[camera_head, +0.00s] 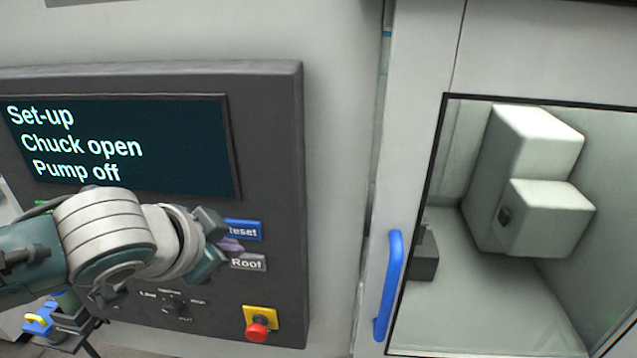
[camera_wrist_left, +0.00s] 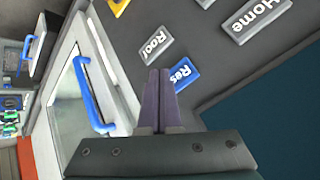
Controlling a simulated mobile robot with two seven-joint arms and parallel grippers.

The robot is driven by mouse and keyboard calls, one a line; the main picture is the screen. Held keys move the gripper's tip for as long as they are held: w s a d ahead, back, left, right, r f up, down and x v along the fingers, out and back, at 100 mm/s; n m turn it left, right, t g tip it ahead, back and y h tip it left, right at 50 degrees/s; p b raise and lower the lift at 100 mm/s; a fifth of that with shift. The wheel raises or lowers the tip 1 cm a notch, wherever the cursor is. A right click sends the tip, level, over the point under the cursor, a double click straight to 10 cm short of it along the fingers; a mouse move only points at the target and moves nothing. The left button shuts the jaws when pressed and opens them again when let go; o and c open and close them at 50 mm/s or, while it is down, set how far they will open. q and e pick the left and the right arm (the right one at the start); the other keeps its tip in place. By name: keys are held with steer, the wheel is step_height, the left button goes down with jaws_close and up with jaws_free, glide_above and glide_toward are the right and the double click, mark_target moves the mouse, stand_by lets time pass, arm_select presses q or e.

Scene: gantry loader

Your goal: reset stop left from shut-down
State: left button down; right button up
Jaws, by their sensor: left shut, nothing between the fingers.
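The dark control panel (camera_head: 284,180) carries a screen (camera_head: 190,150) that reads "Set-up", "Chuck open", "Pump off". The blue Reset button (camera_head: 244,230) is right of my left gripper, partly covered by it; it also shows in the left wrist view (camera_wrist_left: 184,75), partly behind the fingers. My left gripper (camera_head: 236,246) is shut and empty, its fingertips in front of the panel between the Reset and Roof buttons. I cannot tell whether they touch it. A red stop knob (camera_head: 257,332) sits on a yellow plate (camera_head: 261,316) at the panel's lower right. My right gripper is not in view.
The grey Roof button (camera_head: 248,263) is just below Reset. A rotary selector (camera_head: 173,304) is low on the panel. Right of the panel is a door with a blue handle (camera_head: 389,285) and a window onto pale blocks (camera_head: 545,215). The wall between is bare.

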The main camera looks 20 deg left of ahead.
arm_select(q)
steer(key=shift+s+d+p, duration=0.25)
steer(key=shift+s+p, duration=0.25)
steer(key=shift+s, duration=0.55)
steer(key=shift+s+d+p, duration=0.25)
steer(key=shift+s+p, duration=0.25)
steer(key=shift+s, duration=0.55)
